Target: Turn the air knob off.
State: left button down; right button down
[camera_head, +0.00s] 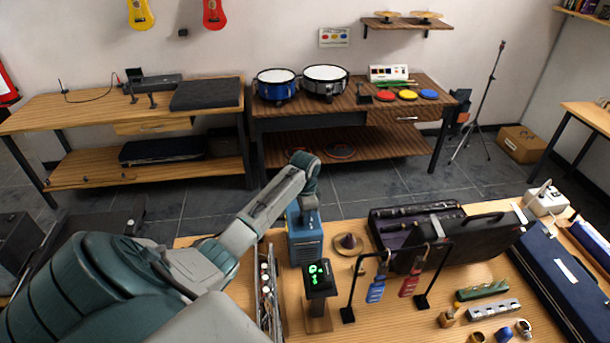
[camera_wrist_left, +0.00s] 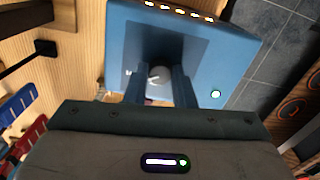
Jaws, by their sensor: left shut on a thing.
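The air knob (camera_wrist_left: 158,74) is a small round grey knob with a white pointer mark, on the face of a blue box. The blue box (camera_wrist_left: 222,62) fills the upper middle of the left wrist view. In the head view, the box (camera_head: 306,247) stands on the wooden table. My left gripper (camera_wrist_left: 158,84) reaches over the box, with its two fingers on either side of the knob, shut on it. In the head view the knob and fingertips are hidden. A small greenish light (camera_wrist_left: 215,93) is lit on the box. My right gripper is not in view.
A black stand with a green display (camera_head: 319,278) is in front of the box. A black rack with blue and red tags (camera_head: 376,288) stands to the right. A brown cone-shaped thing (camera_head: 349,243) and an open black case (camera_head: 415,215) are close by.

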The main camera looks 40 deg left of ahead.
pick_arm(q)
jog(key=shift+n, duration=0.3)
jog(key=n, duration=0.5)
jog(key=shift+r, duration=0.1)
jog(key=n, duration=0.6)
jog(key=shift+w, duration=0.1)
jog(key=shift+a+r, duration=0.1)
dwell(0.4)
jog(key=c, duration=1.2)
grip_release()
jog(key=shift+r, duration=0.15)
notch_tip(320, 180, up, 10)
jog(key=b, duration=0.3)
jog(key=shift+r, duration=0.2)
